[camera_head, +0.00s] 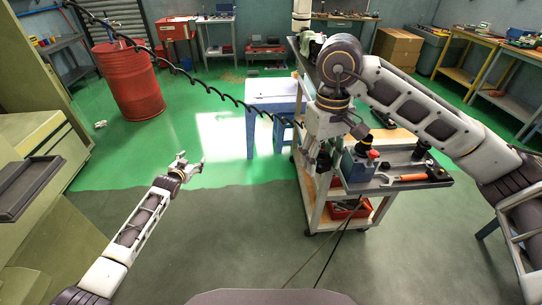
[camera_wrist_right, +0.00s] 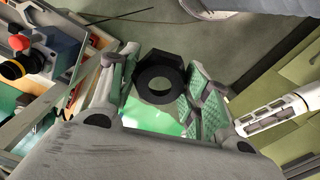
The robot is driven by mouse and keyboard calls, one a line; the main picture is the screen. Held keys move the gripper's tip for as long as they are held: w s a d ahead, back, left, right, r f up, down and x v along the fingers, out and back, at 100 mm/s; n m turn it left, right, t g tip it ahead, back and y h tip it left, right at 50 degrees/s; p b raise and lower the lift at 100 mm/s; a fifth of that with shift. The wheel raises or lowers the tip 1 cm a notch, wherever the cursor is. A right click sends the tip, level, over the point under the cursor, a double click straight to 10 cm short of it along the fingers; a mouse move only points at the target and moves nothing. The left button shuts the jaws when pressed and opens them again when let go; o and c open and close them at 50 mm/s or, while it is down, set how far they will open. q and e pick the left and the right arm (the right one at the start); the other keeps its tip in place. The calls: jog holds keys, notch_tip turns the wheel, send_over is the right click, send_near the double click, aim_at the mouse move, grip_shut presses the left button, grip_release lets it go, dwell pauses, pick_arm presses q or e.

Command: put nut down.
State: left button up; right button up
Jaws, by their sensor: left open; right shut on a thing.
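A black nut with a round hole (camera_wrist_right: 160,65) sits between the green-padded fingers of my right gripper (camera_wrist_right: 158,84) in the right wrist view. The gripper is shut on it, and green and grey floor shows around it. My left gripper (camera_head: 188,166) is open and empty over the floor, well left of the cart.
A red bin (camera_head: 345,210) is on the lower shelf. A blue table (camera_head: 275,90) stands behind; a red barrel (camera_head: 130,85) is far left.

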pick_arm(q)
jog(key=d+r+h, duration=0.1)
jog(key=d+r, duration=0.2)
jog(key=r, duration=0.3)
jog(key=d+r+m+t+h, duration=0.1)
jog(key=d+r, duration=0.1)
jog(key=r, duration=0.3)
jog(key=d+r+h, duration=0.1)
jog(key=d+r, duration=0.2)
jog(key=r, duration=0.3)
jog(key=s+d+r+m+h, duration=0.2)
jog(key=s+d+r+h, duration=0.3)
jog(key=d+r, duration=0.65)
jog(key=s+d+r+m+g+h, duration=0.2)
jog(key=s+d+r, duration=0.35)
jog(key=s, duration=0.35)
jog(key=s+d+r+m+g+h, duration=0.2)
jog(key=s+d+r, duration=0.3)
jog(key=s, duration=0.4)
jog(key=s+d+f+m+g, duration=0.1)
jog(key=s+d+f+g, duration=0.1)
jog(key=s, duration=0.4)
jog(key=s+d+f+m+g, duration=0.1)
jog(key=s+d+f+g, duration=0.1)
jog(key=s+g, duration=0.2)
jog(key=shift+s+d+f, duration=0.15)
jog(key=shift+s+d, duration=0.1)
jog(key=shift+s, duration=1)
jog(key=shift+w+d, duration=0.1)
